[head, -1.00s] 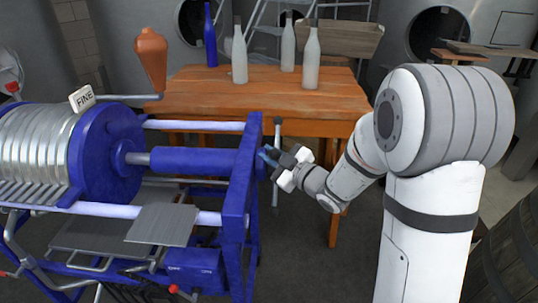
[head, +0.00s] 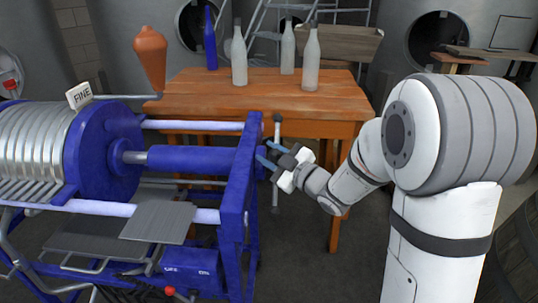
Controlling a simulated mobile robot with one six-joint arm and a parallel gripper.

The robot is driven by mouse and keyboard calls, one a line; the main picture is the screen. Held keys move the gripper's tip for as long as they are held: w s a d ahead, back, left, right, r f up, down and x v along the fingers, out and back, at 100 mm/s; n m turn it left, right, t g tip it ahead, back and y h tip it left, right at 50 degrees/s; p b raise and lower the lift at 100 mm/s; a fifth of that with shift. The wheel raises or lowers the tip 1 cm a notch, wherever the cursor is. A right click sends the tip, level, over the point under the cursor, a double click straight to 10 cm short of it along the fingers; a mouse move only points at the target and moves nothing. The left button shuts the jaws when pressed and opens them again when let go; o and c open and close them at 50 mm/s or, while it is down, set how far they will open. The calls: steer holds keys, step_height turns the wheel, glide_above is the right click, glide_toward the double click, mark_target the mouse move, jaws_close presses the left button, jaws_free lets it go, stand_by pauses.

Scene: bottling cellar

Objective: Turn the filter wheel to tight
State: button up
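The blue filter press (head: 190,160) stands at left, with a shaft running to its blue end frame (head: 238,210). Just right of that frame, a thin grey upright bar with knobbed ends (head: 277,128) shows, seemingly the wheel's handle seen edge-on. My gripper (head: 265,152) is at the bar's middle, pointing left at the end frame. Its two blue fingers are spread apart, with no object visible between them. The fingers overlap the bar in view; I cannot tell whether they touch it. The wheel's hub is hidden behind the frame and gripper.
A wooden table (head: 200,98) behind carries a blue bottle (head: 211,42) and several pale bottles (head: 239,58). A barrel (head: 515,255) stands at lower right.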

steer(key=shift+o, duration=0.3)
steer(key=v, duration=0.7)
steer(key=shift+s+d, duration=0.3)
steer(key=s+d+r+m+h+p, duration=0.1)
steer(key=d+r+m+h+p, duration=0.15)
steer(key=d+m+h, duration=0.3)
steer(key=s+d+r+m+h+p, duration=0.1)
steer(key=d+m+h+p, duration=0.25)
steer(key=d+h, duration=0.3)
steer(key=s+r+m+g+h+p, duration=0.1)
steer(key=s+m+g+p, duration=0.4)
steer(key=s, duration=1.5)
steer(key=r+m+g, duration=0.1)
steer(key=m+g, duration=0.1)
steer(key=g, duration=0.3)
steer(key=shift+a+r+m+h, duration=0.25)
steer(key=shift+a+m+h, duration=0.05)
steer(key=shift+a, duration=0.1)
